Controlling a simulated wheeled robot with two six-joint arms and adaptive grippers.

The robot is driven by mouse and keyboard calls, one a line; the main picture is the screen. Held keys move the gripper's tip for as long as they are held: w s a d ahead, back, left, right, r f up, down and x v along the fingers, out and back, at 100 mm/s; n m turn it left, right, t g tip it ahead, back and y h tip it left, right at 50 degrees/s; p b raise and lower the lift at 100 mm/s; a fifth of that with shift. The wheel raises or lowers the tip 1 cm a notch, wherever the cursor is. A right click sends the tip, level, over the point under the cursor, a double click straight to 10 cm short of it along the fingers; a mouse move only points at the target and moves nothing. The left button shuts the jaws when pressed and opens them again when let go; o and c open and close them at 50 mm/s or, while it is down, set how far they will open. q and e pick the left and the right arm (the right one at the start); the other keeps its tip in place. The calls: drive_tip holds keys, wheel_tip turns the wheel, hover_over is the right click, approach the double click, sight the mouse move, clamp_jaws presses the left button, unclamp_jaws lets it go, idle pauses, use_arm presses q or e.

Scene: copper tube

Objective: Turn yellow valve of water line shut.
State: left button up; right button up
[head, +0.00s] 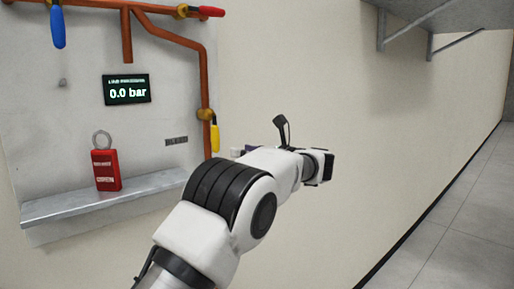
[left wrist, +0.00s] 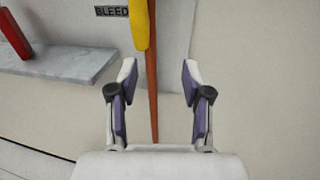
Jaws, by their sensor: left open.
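The yellow valve handle (head: 214,137) hangs down along the vertical copper tube (head: 205,80) at the right side of the wall panel. In the left wrist view the yellow handle (left wrist: 139,22) is at the top, in front of the tube (left wrist: 152,75). My left gripper (head: 243,151) is to the right of and slightly below the handle in the head view, partly hidden by my arm. In the left wrist view its two fingers (left wrist: 159,69) are spread and empty, below the handle's lower end in the picture. The right gripper is not in view.
A blue handle (head: 57,27) and a red handle (head: 211,11) sit on the upper pipes. A display (head: 127,90) reads 0.0 bar. A red padlock-like tag (head: 105,170) stands on the grey ledge (head: 60,206). A "BLEED" label (left wrist: 112,11) is beside the yellow handle.

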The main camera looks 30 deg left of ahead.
sight(218, 137)
use_arm(q)
drive_tip(key=shift+n, duration=0.3)
drive_tip(key=s+a+r, duration=0.1)
drive_tip(key=a+r, duration=0.1)
drive_tip(key=s+a+r+p, duration=0.1)
drive_tip(key=s+r, duration=0.1)
drive_tip(key=shift+a+r, duration=0.2)
drive_tip(key=shift+a, duration=0.15)
drive_tip(key=w+a+p, duration=0.1)
drive_tip(key=a+p, duration=0.1)
drive_tip(key=a, duration=0.1)
drive_tip(key=w+a+f+p, duration=0.1)
drive_tip(key=shift+w+a, duration=0.3)
drive_tip(key=shift+w, duration=0.05)
drive_tip(key=shift+s+a, duration=0.1)
drive_tip(key=shift+a, duration=0.1)
drive_tip(key=shift+s+a+r, duration=0.1)
drive_tip(key=shift+s+a, duration=0.1)
drive_tip(key=shift+s, duration=0.2)
drive_tip(key=c, duration=0.4)
drive_tip(key=shift+w, duration=0.2)
clamp_jaws()
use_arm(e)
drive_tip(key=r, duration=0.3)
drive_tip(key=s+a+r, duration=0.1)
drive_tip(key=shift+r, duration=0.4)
